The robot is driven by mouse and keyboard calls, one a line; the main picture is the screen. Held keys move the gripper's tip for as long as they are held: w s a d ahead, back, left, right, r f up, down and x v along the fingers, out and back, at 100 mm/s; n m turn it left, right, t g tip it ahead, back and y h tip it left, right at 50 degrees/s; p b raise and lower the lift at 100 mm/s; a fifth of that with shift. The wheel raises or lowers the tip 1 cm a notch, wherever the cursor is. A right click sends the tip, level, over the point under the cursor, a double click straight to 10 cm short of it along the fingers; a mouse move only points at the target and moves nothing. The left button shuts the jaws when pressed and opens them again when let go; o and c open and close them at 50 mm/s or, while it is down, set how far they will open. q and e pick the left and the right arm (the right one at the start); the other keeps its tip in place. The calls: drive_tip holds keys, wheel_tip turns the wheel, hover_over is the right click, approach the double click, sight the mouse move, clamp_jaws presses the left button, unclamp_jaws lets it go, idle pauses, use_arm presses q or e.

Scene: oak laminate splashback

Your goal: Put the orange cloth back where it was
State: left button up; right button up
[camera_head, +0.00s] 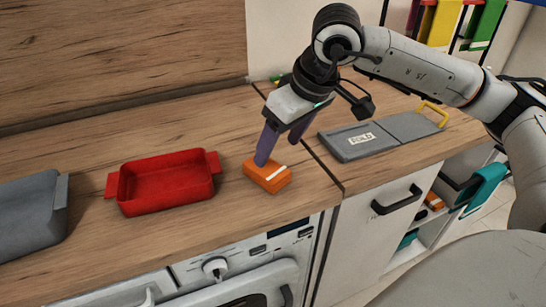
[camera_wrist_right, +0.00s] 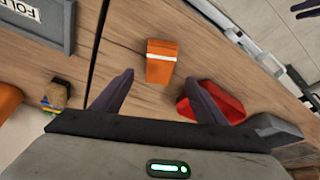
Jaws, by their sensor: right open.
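The orange cloth (camera_head: 267,178) is a small folded block with a white stripe. It lies on the wooden counter between the red tray and the counter seam. It also shows in the right wrist view (camera_wrist_right: 160,62), ahead of the fingertips. My right gripper (camera_head: 280,150) is open, its purple fingers pointing down above and behind the cloth. In the right wrist view the fingers (camera_wrist_right: 163,82) are spread apart with nothing between them, and the cloth lies beyond them. My left gripper is not in view.
A red tray (camera_head: 165,183) with two handles stands left of the cloth. A grey bin (camera_head: 30,215) is at the far left. A grey board labelled FOLD (camera_head: 345,147) with a yellow handle lies on the right counter. A wooden splashback (camera_head: 120,45) rises behind.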

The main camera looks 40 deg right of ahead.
drive_tip(key=shift+v, duration=2)
